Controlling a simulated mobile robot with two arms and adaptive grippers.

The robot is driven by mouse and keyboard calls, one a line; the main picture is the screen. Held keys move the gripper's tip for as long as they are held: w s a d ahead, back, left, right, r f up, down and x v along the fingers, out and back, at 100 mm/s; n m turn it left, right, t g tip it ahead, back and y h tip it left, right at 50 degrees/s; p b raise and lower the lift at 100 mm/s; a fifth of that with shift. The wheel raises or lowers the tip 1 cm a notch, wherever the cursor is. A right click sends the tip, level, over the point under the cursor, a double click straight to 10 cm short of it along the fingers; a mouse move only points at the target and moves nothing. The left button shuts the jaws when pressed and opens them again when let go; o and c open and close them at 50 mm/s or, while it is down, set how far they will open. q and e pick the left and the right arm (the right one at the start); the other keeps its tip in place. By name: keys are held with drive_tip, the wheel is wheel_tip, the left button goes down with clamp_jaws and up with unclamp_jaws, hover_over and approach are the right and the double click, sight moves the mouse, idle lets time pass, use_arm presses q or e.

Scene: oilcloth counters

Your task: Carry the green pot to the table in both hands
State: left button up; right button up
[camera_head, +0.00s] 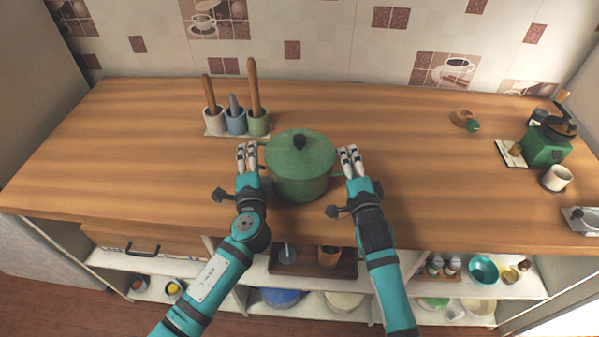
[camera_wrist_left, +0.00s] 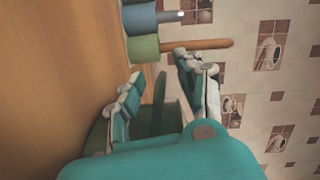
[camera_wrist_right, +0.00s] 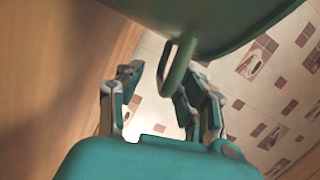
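The green pot (camera_head: 302,178), with its lid on and a dark knob, stands upright on the wooden counter (camera_head: 410,130). My left gripper (camera_head: 248,157) is at the pot's left side, its fingers apart. In the left wrist view a pot handle (camera_wrist_left: 160,88) shows between the open fingers (camera_wrist_left: 160,92). My right gripper (camera_head: 350,160) is at the pot's right side, also open. In the right wrist view the looped handle (camera_wrist_right: 178,70) hangs between the fingers (camera_wrist_right: 160,95), nearer the right one. I cannot tell whether any finger touches a handle.
Three utensil cups (camera_head: 236,121) stand behind the pot to the left, close to my left gripper. A green grinder (camera_head: 545,146) and a white cup (camera_head: 557,178) are at the right end. Open shelves lie below.

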use_arm(q)
drive_tip(key=shift+w, duration=0.45)
use_arm(e)
drive_tip(key=shift+w+a, duration=0.1)
drive_tip(key=shift+w, duration=0.35)
use_arm(q)
clamp_jaws()
use_arm(e)
clamp_jaws()
use_arm(q)
drive_tip(key=shift+r, duration=0.25)
use_arm(e)
drive_tip(key=shift+r, duration=0.25)
